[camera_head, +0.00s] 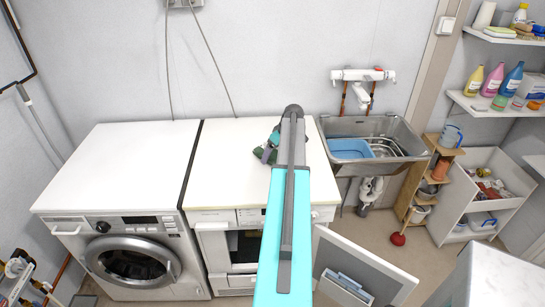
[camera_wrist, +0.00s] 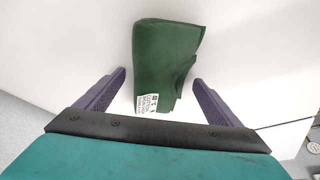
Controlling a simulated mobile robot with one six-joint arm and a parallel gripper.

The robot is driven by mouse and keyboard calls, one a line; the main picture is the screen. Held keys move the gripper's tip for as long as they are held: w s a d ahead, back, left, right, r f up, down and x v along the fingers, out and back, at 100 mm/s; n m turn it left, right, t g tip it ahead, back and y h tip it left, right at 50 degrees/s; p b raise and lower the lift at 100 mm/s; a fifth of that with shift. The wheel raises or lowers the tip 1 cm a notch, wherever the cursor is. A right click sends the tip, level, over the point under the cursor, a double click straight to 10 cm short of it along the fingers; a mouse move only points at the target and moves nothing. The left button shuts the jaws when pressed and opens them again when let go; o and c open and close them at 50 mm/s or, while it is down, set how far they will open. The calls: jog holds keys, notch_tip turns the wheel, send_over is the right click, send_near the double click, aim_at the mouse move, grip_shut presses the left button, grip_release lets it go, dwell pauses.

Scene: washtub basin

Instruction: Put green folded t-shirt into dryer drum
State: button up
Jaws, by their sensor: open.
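The green folded t-shirt (camera_head: 261,156) lies on the white top of the right-hand machine (camera_head: 225,160), partly hidden by my gripper and arm. In the wrist view the t-shirt (camera_wrist: 166,50) is a dark green rolled fold with a white label at its near end. My gripper (camera_wrist: 159,77) is open, one finger on each side of the t-shirt's near end, with gaps on both sides. In the head view my gripper (camera_head: 272,145) is over the machine top. The right-hand machine's front has a dark opening (camera_head: 248,243), partly hidden by my arm; its drum cannot be made out.
A washing machine (camera_head: 130,262) with a round door stands to the left. An open white door panel (camera_head: 365,265) stands out at the lower right. A steel sink (camera_head: 395,128) holding a blue basin (camera_head: 350,148) is right of the machines. Shelves with bottles are farther right.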

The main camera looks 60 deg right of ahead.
aim_at(274, 152)
jog(key=shift+c, duration=0.5)
jog(key=c, duration=1.2)
jog(key=shift+c, duration=0.2)
jog(key=shift+r, duration=0.1)
jog(key=shift+r+b, duration=1.15)
jog(key=shift+r, duration=0.5)
jog(key=s+a+b, duration=0.1)
jog(key=s+a, duration=0.1)
jog(key=a, duration=0.1)
jog(key=s+a+b, duration=0.2)
jog(key=s+a, duration=0.1)
jog(key=a, duration=0.1)
jog(key=s+a+r+b, duration=0.1)
jog(key=s+a, duration=0.1)
jog(key=a, duration=0.2)
jog(key=shift+s+a, duration=0.15)
jog(key=shift+a, duration=0.1)
jog(key=shift+s+a+r+b, duration=0.2)
jog(key=shift+s+a, duration=0.15)
jog(key=shift+a, duration=0.15)
jog(key=shift+s+a+r+b, duration=0.1)
jog(key=shift+s+a+b, duration=0.1)
jog(key=shift+s+a, duration=0.25)
jog(key=shift+w, duration=0.15)
